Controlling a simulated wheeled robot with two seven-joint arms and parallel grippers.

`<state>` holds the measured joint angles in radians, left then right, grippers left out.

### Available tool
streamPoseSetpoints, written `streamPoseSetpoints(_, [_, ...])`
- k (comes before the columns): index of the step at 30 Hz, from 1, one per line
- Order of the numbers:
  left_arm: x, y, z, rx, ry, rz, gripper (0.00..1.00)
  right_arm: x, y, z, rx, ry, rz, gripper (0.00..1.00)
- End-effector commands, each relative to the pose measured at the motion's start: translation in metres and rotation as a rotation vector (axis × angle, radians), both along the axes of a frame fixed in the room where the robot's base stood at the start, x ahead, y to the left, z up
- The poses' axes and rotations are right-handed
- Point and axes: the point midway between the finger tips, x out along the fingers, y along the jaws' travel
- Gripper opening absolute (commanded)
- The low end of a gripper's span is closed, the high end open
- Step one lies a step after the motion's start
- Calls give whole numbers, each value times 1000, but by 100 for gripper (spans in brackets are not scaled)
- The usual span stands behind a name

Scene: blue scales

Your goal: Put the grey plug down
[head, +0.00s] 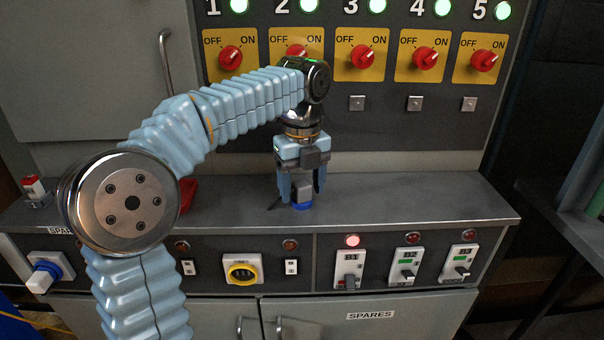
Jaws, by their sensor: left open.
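The grey plug (302,188) stands on the grey counter top (400,197), with a blue ring (301,206) at its lower end. My left gripper (302,183) points straight down over it, its two fingers on either side of the plug. The fingers are open. Whether a finger touches the plug cannot be told from this view. My left arm comes in from the left and hides part of the panel. My right gripper is not in view.
Behind the counter stands a panel with red rotary switches (361,57) and green lamps. A red object (188,195) is partly hidden behind my arm. Sockets, including a yellow one (243,271), and breakers (349,268) line the front face. The counter's right side is clear.

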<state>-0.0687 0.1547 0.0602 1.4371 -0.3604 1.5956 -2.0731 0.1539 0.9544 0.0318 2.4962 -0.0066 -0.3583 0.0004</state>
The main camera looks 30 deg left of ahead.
Motion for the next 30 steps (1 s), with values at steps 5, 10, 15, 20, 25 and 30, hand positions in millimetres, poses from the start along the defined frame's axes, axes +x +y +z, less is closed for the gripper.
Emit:
streamPoseSetpoints(5, [1, 0, 26, -1, -6, 0, 66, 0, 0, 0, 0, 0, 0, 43])
streamPoseSetpoints(10, [1, -1, 68, -1, -4, -1, 66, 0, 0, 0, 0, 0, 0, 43])
streamPoseSetpoints(15, [1, -1, 98, -2, -1, -1, 66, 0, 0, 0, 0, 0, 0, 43])
streamPoseSetpoints(20, [1, -1, 113, -1, 0, 0, 66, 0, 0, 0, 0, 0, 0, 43])
streamPoseSetpoints(25, [0, -1, 118, -1, -1, 0, 66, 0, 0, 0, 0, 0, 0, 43])
streamPoseSetpoints(30, [0, -1, 118, -1, -1, 0, 66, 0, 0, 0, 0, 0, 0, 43])
